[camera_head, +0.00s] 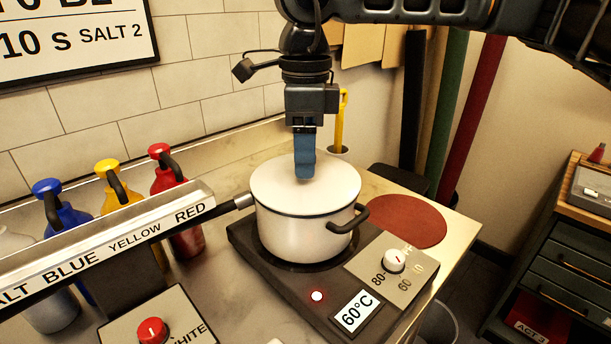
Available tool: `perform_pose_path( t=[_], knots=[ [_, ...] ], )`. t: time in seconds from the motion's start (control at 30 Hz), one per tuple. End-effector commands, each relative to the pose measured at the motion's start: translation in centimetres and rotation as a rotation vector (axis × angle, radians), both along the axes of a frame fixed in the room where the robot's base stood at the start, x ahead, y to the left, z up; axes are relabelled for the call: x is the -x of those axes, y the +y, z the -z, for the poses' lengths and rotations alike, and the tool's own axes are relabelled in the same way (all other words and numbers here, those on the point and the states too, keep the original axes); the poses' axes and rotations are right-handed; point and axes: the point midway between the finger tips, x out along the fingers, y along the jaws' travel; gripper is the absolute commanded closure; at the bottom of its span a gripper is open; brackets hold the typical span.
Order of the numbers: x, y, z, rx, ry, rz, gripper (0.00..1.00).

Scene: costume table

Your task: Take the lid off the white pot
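The white pot (298,236) stands on a dark hot plate (327,329) with a 60°C display. Its white lid (333,188) lies flat on top, with a dark line at the rim. One black side handle (349,219) shows at the right and a dark handle sticks out at the left. My gripper (304,176) points down over the middle of the lid. Its blue fingers hide the lid's centre, so any knob there is hidden. The fingers are seen edge-on, and their gap does not show.
Blue (70,228), yellow (118,195) and red (179,184) bottles stand at the left behind a labelled rail (120,233). A round red-brown mat (405,222) lies clear to the right of the pot. A yellow-handled tool (341,120) stands behind the pot.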

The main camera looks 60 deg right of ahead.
Motion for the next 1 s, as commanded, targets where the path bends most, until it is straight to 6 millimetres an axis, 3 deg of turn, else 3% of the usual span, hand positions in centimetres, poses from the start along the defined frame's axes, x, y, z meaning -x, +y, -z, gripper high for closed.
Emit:
perform_pose_path(
  t=[0.07, 0.6, 1.0],
  knots=[
    [0.0, 0.0, -0.01, 0.0, 0.0, 0.0, 0.47],
    [0.0, 0.0, -0.04, 0.0, 0.0, 0.0, 0.99],
    [0.0, -0.01, -0.07, 0.001, 0.0, 0.0, 1.0]
  ],
)
